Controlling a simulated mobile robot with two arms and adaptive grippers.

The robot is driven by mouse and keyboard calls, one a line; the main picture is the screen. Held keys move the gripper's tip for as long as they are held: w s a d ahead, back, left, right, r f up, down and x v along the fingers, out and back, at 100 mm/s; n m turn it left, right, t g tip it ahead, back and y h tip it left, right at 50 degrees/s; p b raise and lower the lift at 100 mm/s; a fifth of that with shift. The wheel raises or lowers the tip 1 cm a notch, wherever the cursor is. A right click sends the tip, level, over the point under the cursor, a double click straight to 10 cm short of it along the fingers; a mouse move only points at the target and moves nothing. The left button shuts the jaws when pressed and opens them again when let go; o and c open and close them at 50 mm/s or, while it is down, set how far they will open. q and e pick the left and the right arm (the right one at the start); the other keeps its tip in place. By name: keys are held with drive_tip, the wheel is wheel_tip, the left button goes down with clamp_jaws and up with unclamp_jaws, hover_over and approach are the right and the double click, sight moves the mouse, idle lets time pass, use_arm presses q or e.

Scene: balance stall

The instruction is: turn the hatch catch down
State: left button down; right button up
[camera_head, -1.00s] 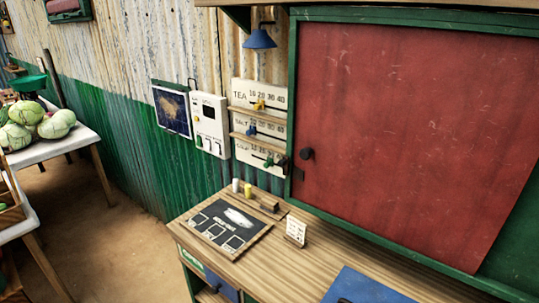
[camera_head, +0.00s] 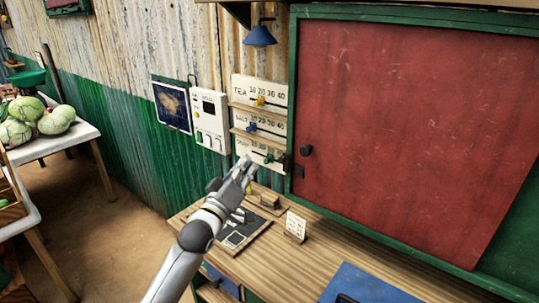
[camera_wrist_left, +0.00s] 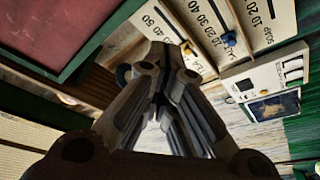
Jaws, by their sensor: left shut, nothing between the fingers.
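The red hatch (camera_head: 400,130) is closed in its green frame (camera_head: 292,90). A round black knob (camera_head: 306,151) sits near its left edge. A small dark piece (camera_head: 285,160) sits at the left side of the frame; I cannot tell for sure whether it or the knob is the catch, or how it is turned. My left gripper (camera_head: 247,163) is shut and empty, left of both and in front of the lowest slider board. In the left wrist view its fingers (camera_wrist_left: 163,66) meet at the tips, and a dark rounded piece (camera_wrist_left: 124,73) shows left of them. My right gripper is not in view.
Slider boards (camera_head: 262,92) and a white switch box (camera_head: 209,120) are on the wall. The wooden counter (camera_head: 330,255) below holds a small white card (camera_head: 296,226), a dark board (camera_head: 240,232) and a blue panel (camera_head: 365,285). The space before the hatch is clear.

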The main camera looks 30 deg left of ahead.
use_arm(q)
drive_tip(key=shift+a+r, duration=0.1)
drive_tip(key=shift+r, duration=0.1)
drive_tip(key=shift+w, duration=0.1)
drive_tip(key=p+x, duration=0.4)
drive_tip(key=x, duration=0.6)
drive_tip(key=d+f, duration=0.1)
drive_tip(key=d+f+p, duration=0.1)
drive_tip(key=f, duration=0.1)
drive_tip(key=shift+s+d, duration=0.2)
drive_tip(key=shift+d, duration=0.1)
